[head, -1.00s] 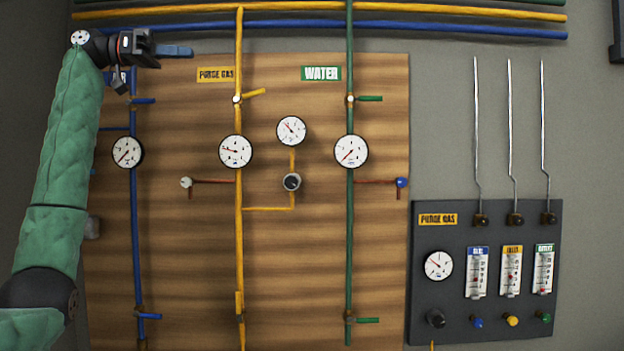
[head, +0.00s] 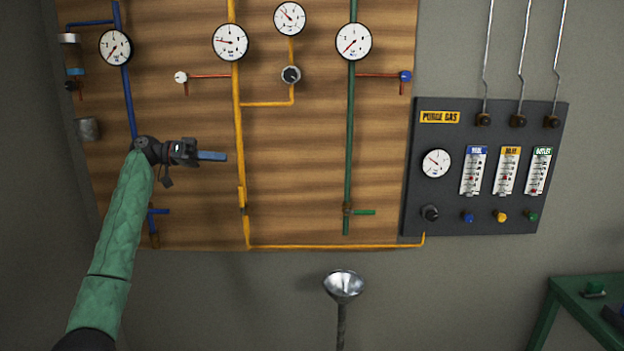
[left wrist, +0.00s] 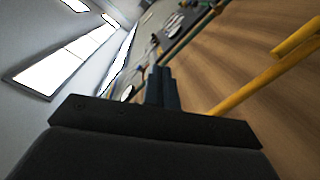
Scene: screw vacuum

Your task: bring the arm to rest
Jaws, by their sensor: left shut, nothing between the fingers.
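My left arm, in a green sleeve, comes up from the lower left of the head view. Its gripper (head: 212,156) is in front of the wooden board, between the blue pipe (head: 128,100) and the yellow pipe (head: 238,130). Its blue-grey fingers are together, point right and hold nothing. In the left wrist view the shut fingers (left wrist: 158,88) stand in the middle, with a yellow pipe (left wrist: 262,80) to their right. My right gripper is not in view.
The wooden board (head: 300,190) carries gauges, valves and a green pipe (head: 349,130). A dark purge gas panel (head: 455,215) is at right. A metal funnel (head: 343,285) stands below the board. A green table (head: 570,290) is at lower right.

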